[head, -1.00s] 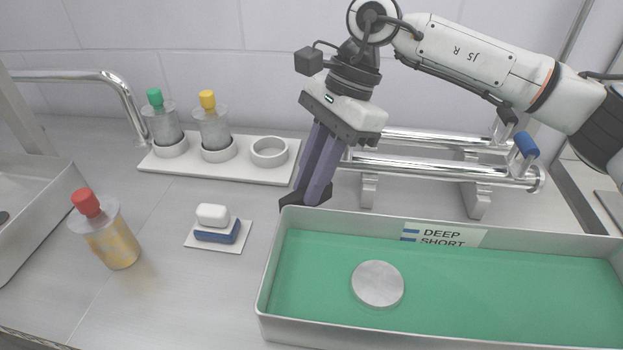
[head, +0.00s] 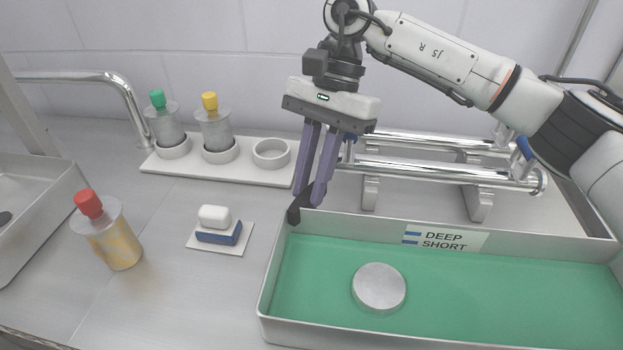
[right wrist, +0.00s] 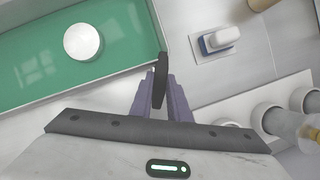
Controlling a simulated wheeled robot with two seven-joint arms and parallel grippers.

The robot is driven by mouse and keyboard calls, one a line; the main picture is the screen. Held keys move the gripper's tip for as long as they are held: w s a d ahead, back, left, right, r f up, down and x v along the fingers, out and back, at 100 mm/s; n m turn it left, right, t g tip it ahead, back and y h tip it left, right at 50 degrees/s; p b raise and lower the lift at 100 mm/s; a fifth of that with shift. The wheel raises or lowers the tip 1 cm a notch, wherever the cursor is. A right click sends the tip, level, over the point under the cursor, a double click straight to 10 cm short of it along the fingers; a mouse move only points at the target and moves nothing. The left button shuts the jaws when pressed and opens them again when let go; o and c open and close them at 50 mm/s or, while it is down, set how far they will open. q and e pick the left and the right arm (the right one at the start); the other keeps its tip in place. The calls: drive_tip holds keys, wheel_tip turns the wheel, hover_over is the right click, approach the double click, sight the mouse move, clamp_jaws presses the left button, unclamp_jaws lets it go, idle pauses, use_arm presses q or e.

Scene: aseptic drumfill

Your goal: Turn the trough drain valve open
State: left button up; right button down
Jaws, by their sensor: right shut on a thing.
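The trough (head: 272,290) has metal walls and a green floor or filling. A black lever (head: 294,214), which looks like the drain valve handle, is at its back left corner. My right gripper (head: 312,195) points down from above and is shut on this lever. In the right wrist view the black lever (right wrist: 161,75) stands between the fingers (right wrist: 160,95), beside the trough wall (right wrist: 110,90). The valve body is hidden. My left gripper is not in view.
Chrome pipes (head: 440,170) with blue handles run behind the trough. A round metal disc (head: 379,288) lies in it. To the left are a rack (head: 200,168) with two bottles, a red-capped bottle (head: 115,240) and a white and blue block (head: 217,233) on a card.

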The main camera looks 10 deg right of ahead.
drive_tip(key=c, duration=2)
unclamp_jaws()
drive_tip(key=shift+r, duration=0.1)
drive_tip(key=v, duration=1)
drive_tip(key=shift+r, duration=0.15)
